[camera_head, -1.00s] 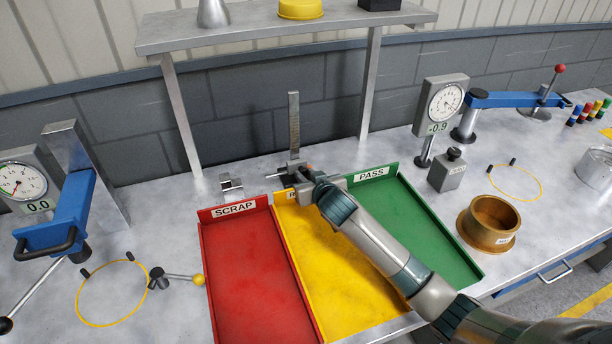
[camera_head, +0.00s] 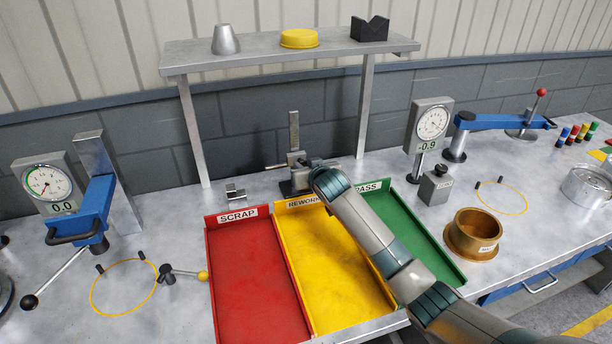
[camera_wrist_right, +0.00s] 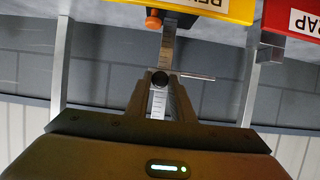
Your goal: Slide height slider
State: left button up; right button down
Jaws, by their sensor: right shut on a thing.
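The height gauge is a grey upright scale (camera_head: 294,130) on a dark base (camera_head: 290,187), behind the yellow tray. Its height slider (camera_head: 294,158), a small grey block with a thin rod out to the left, sits partway up the scale, clear of the base. My right gripper (camera_head: 306,164) is shut on the slider from the front right; its wrist hides part of the contact. In the right wrist view, which is upside down, the slider (camera_wrist_right: 160,79) with a black knob lies between my fingertips, and the scale (camera_wrist_right: 157,105) runs past them. My left gripper is not in view.
Red SCRAP (camera_head: 245,270), yellow REWORK (camera_head: 335,275) and green PASS (camera_head: 400,225) trays lie in front. A shelf (camera_head: 225,57) on posts stands behind the gauge. Dial gauges stand left (camera_head: 47,184) and right (camera_head: 431,124). A brass ring (camera_head: 480,226) sits at right.

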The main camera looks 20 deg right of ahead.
jog(key=shift+r+p, duration=0.75)
jog(key=shift+r, duration=0.65)
jog(key=c, duration=1.5)
grip_release()
jog(key=shift+c, duration=0.2)
jog(key=shift+f, duration=0.1)
jog(key=b+v, duration=0.4)
jog(key=v, duration=1.3)
jog(key=shift+s+b, duration=0.15)
jog(key=shift+b, duration=0.2)
